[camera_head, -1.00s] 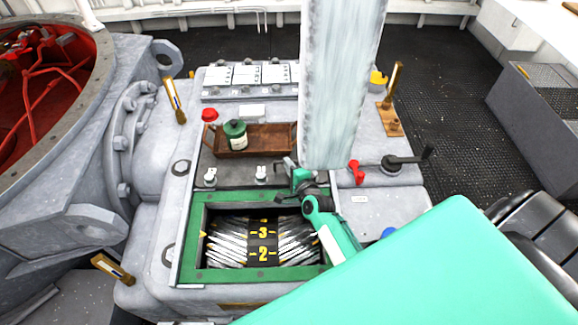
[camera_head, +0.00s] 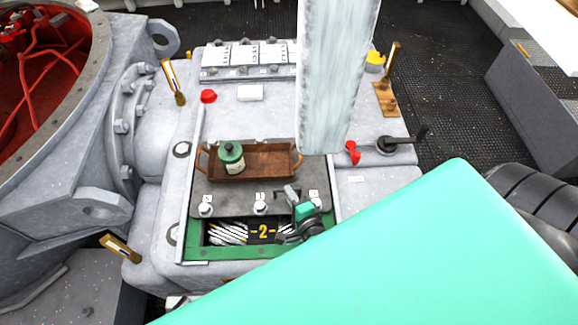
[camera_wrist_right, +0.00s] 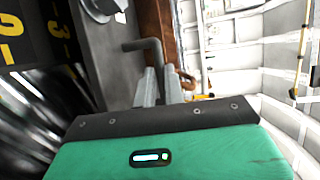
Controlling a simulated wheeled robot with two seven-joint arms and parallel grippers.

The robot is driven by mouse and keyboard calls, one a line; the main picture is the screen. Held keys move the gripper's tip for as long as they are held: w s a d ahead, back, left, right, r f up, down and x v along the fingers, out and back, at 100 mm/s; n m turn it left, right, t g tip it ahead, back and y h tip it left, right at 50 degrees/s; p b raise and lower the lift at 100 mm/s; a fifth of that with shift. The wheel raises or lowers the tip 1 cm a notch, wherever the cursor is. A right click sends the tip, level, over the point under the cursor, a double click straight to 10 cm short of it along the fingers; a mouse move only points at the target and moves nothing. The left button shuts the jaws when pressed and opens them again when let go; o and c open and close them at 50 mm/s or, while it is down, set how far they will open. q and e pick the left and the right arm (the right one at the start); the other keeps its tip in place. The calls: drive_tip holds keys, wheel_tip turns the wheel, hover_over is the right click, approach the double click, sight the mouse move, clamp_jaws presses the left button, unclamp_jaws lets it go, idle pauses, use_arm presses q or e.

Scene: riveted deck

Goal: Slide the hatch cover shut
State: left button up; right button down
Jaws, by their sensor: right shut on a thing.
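The hatch cover (camera_head: 228,196) is a dark grey plate lying over the far part of the hatch opening. A strip of the opening (camera_head: 228,233), with a yellow "2" inside, shows between the cover's near edge and the green frame (camera_head: 228,252). My right gripper (camera_head: 295,200) is shut on the bent grey handle (camera_head: 291,190) near the cover's right side. The right wrist view shows the fingers (camera_wrist_right: 160,85) at the handle (camera_wrist_right: 146,46), with the cover (camera_wrist_right: 103,45) beside it. The exact grip is partly hidden. My left gripper is not in view.
A brown tray (camera_head: 270,162) holding a green canister (camera_head: 231,157) sits on the cover. White-topped fittings (camera_head: 206,206) stand along its near edge. A red lever (camera_head: 352,152) and black crank (camera_head: 398,146) stand to the right. My arm hides the near right.

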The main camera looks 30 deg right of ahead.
drive_tip(key=s+a, duration=0.1)
drive_tip(key=s, duration=0.2)
drive_tip(key=s+a, duration=0.2)
drive_tip(key=s, duration=0.2)
drive_tip(key=s+a, duration=0.2)
drive_tip(key=s, duration=0.2)
drive_tip(key=shift+s+a+f+p, duration=0.1)
drive_tip(key=shift+a+p, duration=0.1)
drive_tip(key=shift+p, duration=0.1)
drive_tip(key=shift+s+a+f, duration=0.1)
drive_tip(key=shift+s, duration=0.05)
drive_tip(key=c, duration=1.6)
unclamp_jaws()
drive_tip(key=shift+s, duration=0.1)
drive_tip(key=shift+o, duration=0.5)
drive_tip(key=shift+s, duration=0.2)
drive_tip(key=s+r+b, duration=0.2)
drive_tip(key=s+b, duration=0.1)
drive_tip(key=s, duration=1)
drive_tip(key=shift+s+a+r, duration=0.15)
drive_tip(key=shift+a+r, duration=0.25)
